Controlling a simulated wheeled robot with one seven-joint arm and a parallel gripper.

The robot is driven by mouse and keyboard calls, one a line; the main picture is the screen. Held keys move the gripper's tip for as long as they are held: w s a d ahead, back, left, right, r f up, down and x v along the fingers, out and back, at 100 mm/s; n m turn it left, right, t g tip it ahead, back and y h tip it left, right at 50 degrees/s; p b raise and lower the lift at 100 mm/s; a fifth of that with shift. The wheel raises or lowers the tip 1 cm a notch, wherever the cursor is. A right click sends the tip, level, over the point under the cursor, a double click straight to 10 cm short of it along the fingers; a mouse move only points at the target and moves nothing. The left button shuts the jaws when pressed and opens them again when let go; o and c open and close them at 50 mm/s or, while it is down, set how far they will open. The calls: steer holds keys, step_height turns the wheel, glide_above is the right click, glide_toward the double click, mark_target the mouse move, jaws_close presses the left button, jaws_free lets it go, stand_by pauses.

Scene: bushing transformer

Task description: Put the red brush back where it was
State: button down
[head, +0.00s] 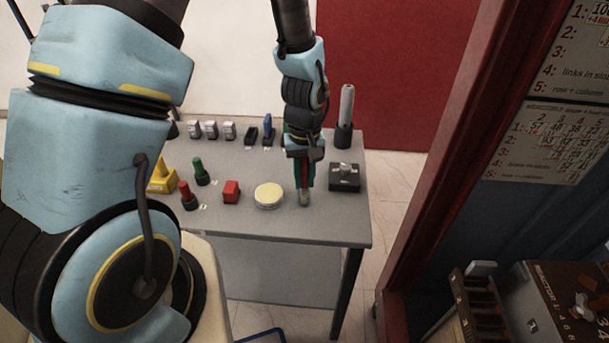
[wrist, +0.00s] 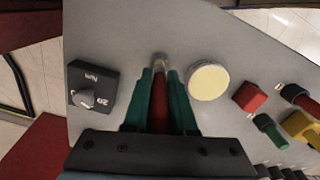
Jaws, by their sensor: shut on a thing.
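The red brush (wrist: 160,105) is held between the green fingers of my gripper (wrist: 160,85), its pale tip pointing away from the palm. In the head view, my gripper (head: 304,180) hangs over the right part of the grey table (head: 290,228) and is shut on the brush. The brush's pale tip (head: 304,199) points down at the tabletop, between the round cream disc and the black box with a knob. I cannot tell whether the tip touches the table. Most of the handle is hidden by the fingers.
The cream disc (head: 269,195) is just left of my gripper, the black knob box (head: 344,177) just right. A red block (head: 231,191), red and green knobs and a yellow piece stand further left. Several small holders line the back; a grey cylinder (head: 346,107) stands at back right.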

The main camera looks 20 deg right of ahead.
steer(key=c, duration=0.7)
jaws_free()
steer(key=shift+f, duration=0.1)
step_height(320, 180, up, 12)
steer(key=b, duration=0.3)
steer(key=shift+n+t, duration=0.4)
steer(key=shift+t, duration=0.4)
steer(key=a, duration=0.8)
steer(key=w+a+r, duration=0.1)
steer(key=a, duration=1.6)
steer(key=shift+w+a+r, duration=0.15)
steer(key=shift+w+r, duration=0.1)
steer(key=shift+w, duration=0.15)
